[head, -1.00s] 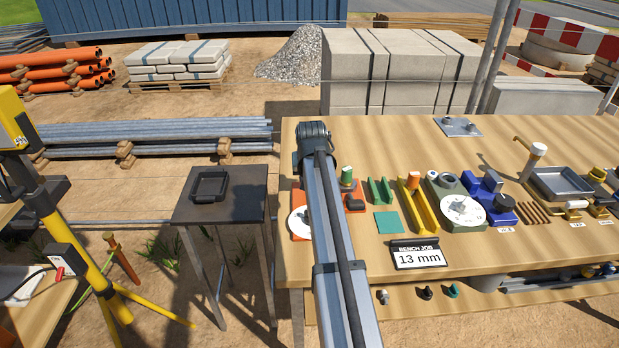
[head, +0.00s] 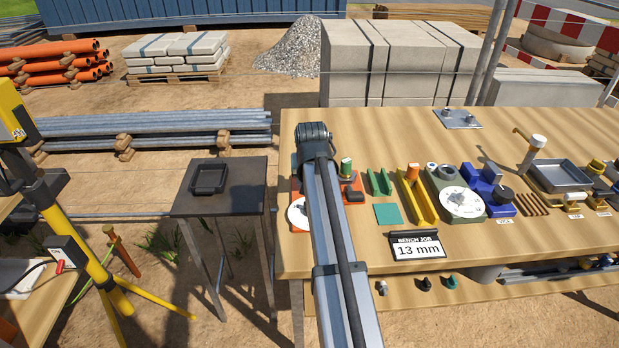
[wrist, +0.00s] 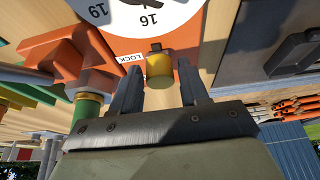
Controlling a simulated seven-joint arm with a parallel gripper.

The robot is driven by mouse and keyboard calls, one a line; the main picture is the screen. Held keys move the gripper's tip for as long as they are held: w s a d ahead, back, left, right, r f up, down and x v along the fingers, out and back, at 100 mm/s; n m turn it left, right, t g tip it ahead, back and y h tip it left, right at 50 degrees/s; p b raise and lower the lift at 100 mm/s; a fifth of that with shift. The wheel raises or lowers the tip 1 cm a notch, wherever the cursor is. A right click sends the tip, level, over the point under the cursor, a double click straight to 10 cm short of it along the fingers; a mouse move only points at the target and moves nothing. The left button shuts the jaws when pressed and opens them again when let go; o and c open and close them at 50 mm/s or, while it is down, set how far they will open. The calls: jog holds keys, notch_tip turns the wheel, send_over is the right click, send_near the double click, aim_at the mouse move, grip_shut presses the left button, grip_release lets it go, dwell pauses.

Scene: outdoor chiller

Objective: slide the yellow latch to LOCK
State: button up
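The yellow latch (wrist: 160,70) is a short yellow cylinder on an orange base in the wrist view. A white LOCK label (wrist: 130,58) is just left of it, and a white numbered dial (wrist: 150,14) is above it. My gripper (wrist: 157,66) is open, with a fingertip on each side of the latch in the picture. A gap shows on both sides; I cannot tell how deep the latch sits between the fingers. In the head view my arm hides the gripper and latch; part of the orange base (head: 298,190) and the dial (head: 297,212) show.
A green-topped post (head: 346,166) stands close by on the orange base. Green and yellow brackets (head: 415,197), a second dial fixture (head: 462,203) and a blue vise (head: 490,187) are to the right. A job sign (head: 417,246) stands in front. A dark side table (head: 238,200) is left.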

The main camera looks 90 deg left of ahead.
jog(key=shift+o, duration=1.1)
jog(key=v, duration=1.3)
jog(key=shift+d+r, duration=0.15)
jog(key=shift+r, duration=0.15)
jog(key=shift+w, duration=0.1)
